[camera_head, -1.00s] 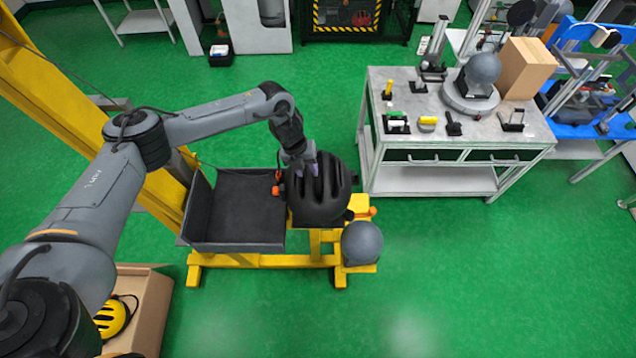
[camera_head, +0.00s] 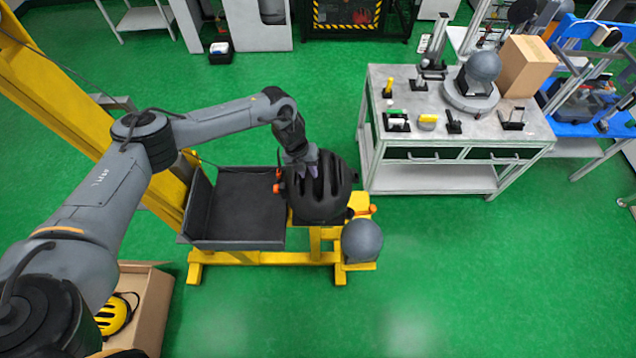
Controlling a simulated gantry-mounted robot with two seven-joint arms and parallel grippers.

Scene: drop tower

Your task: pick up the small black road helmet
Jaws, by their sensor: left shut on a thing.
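The black road helmet (camera_head: 322,198) is at the right end of the yellow drop tower stand, beside the dark tray. My left gripper (camera_head: 306,166) comes down on the helmet's top from the upper left. Its pale fingertips are at the vents, and it is shut on the helmet. The fingertips are partly sunk in the vents, so the exact contact is hidden. Whether the helmet touches what is below it cannot be told from above. My right gripper is not in view.
A dark tray (camera_head: 243,212) on the yellow frame (camera_head: 315,258) lies left of the helmet. A grey headform (camera_head: 362,241) stands in front. A grey workbench (camera_head: 432,170) with tools is at the right. A cardboard box (camera_head: 152,310) holds a yellow helmet (camera_head: 114,315).

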